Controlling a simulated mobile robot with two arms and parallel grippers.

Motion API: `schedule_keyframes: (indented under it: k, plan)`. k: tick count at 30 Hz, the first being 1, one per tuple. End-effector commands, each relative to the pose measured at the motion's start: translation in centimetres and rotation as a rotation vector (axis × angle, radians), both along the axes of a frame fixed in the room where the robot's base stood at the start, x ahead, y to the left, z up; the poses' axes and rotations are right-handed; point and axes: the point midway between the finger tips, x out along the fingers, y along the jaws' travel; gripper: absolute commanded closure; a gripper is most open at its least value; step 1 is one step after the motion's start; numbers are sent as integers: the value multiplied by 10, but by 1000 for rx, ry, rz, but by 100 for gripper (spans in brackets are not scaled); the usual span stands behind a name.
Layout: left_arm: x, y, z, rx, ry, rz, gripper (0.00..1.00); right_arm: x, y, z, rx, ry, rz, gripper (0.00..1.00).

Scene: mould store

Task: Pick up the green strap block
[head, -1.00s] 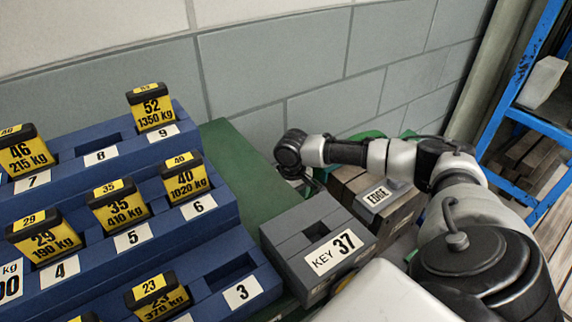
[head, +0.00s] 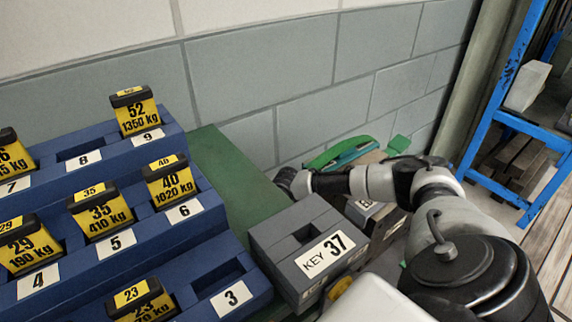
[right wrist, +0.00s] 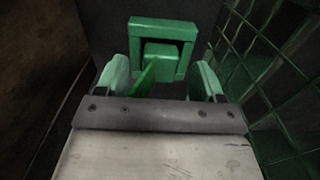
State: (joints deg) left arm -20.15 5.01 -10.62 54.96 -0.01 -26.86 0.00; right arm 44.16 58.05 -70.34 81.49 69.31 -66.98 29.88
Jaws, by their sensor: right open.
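In the right wrist view, a green block (right wrist: 161,54) with a square green frame around its top lies ahead of my right gripper (right wrist: 161,80). The two pale green fingers are apart, and the block lies beyond and between them; I cannot tell whether they touch it. A thin green piece slants near the left finger. In the head view, a long green piece (head: 341,152) and a small green piece (head: 398,145) show behind my right arm by the wall. I cannot tell which one is the strap block. My right gripper is hidden there. My left gripper is not in view.
A blue stepped rack (head: 230,240) with numbered slots and yellow weight tags stands at left. A grey KEY 37 block (head: 310,245) sits beside it. A green surface (head: 232,175) runs between rack and wall. A blue shelf frame (head: 490,110) stands at right.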

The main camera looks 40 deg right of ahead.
Motion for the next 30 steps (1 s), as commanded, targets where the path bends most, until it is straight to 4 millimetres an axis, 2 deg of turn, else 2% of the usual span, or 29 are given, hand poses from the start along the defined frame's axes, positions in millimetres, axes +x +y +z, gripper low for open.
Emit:
schedule_keyframes:
  k: [1,10,17,20,30]
  plan:
    - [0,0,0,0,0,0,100,0,0,0,0,0,0,36]
    - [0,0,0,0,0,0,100,0,0,0,0,0,0,82]
    - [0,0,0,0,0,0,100,0,0,2,0,-1,0,83]
    - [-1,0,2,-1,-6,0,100,1,0,10,1,-2,0,83]
    - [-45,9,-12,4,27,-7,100,1,0,76,0,-4,0,83]
